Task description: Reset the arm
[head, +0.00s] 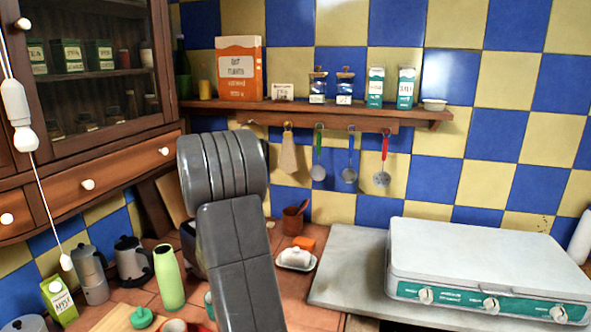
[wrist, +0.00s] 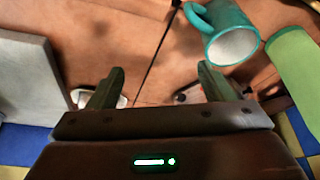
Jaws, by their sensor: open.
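My gripper (wrist: 161,78) shows in the wrist view with its two fingers spread apart and nothing between them. It is above the brown tiled counter (wrist: 135,45). A teal mug (wrist: 222,30) lies beyond the right finger, apart from it. In the head view my grey arm rises in the middle over the counter and hides part of it. The gripper itself is not visible in the head view.
A white stove (head: 480,255) stands on a grey slab (head: 345,262) at the right. A green bottle (head: 168,278), moka pot (head: 90,272) and kettle (head: 130,260) stand left. A shelf (head: 300,107) with hanging utensils is behind, and a wooden cabinet (head: 165,60) is upper left.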

